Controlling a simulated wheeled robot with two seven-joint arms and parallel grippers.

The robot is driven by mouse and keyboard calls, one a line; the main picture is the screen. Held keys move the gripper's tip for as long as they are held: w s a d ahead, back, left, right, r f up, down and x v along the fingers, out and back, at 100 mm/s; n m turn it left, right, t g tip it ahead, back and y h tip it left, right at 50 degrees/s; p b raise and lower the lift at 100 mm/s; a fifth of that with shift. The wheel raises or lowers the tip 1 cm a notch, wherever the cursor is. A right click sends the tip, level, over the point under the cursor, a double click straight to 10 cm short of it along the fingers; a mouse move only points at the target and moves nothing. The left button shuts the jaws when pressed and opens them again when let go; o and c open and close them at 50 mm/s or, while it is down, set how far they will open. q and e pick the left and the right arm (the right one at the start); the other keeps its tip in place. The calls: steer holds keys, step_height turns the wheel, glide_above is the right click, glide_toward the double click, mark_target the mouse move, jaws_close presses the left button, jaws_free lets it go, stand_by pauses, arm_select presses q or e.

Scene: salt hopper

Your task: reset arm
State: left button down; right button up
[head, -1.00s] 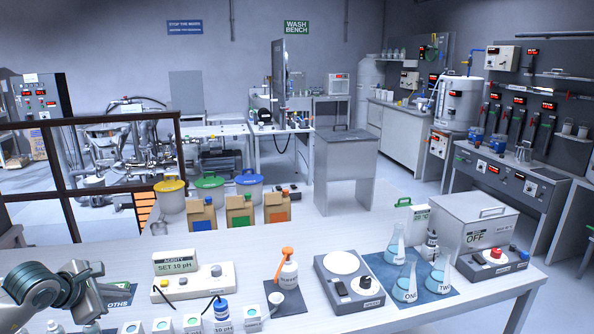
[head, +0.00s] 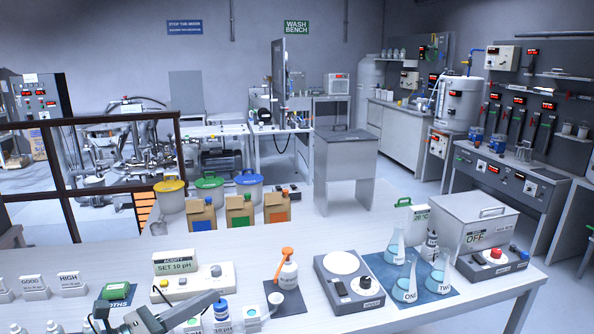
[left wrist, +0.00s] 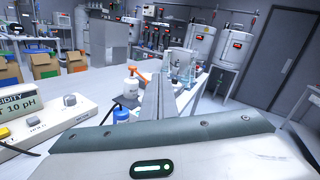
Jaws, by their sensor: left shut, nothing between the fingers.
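My left gripper (head: 216,295) is low in the head view, over the front edge area of the bench, its fingers pointing right. In the left wrist view its two fingers (left wrist: 160,90) lie together, shut and empty. In the head view the fingertips appear close to the blue-capped pH 10 bottle (head: 222,310); I cannot tell whether they touch it. The acidity meter (head: 193,283), set to 10 pH, stands just behind. My right gripper is in neither view.
A white bottle with an orange top (head: 288,270) stands on a dark mat. A stirrer plate (head: 347,285), flasks on a blue mat (head: 436,300) and a grey box (head: 475,225) fill the right side. Small sign cards (head: 33,287) and a green cloth pack (head: 116,293) are at left.

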arm_select(q)
steer(key=s+a+n+t+y, duration=0.2)
steer(key=a+n+t+y, duration=0.25)
steer(key=n, duration=0.65)
steer(key=s+a+n+t+y, duration=0.25)
steer(key=n+t+y, duration=0.3)
steer(key=n, duration=0.55)
steer(key=s+a+f+n+g+y, duration=0.35)
steer(key=f+n, duration=0.25)
steer(key=f, duration=0.2)
steer(key=s+a+f+n+g+y, duration=0.2)
steer(key=s+f+n+g+y, duration=0.25)
steer(key=f+n, duration=0.3)
steer(key=s+d+f+n+g+h, duration=0.2)
steer(key=s+d+f+g, duration=0.35)
steer(key=s+f, duration=0.4)
steer(key=s+d+f+n+g+h, duration=0.3)
steer(key=s+f+g, duration=0.35)
steer(key=s, duration=0.65)
step_height(320, 180, down, 28)
steer(key=s+f, duration=0.1)
steer(key=s+a+f+m+g+b, duration=0.1)
steer(key=s+a+f, duration=0.1)
steer(key=s+f, duration=1.6)
steer(key=shift+s+a+g, duration=0.2)
steer(key=shift+g, duration=0.1)
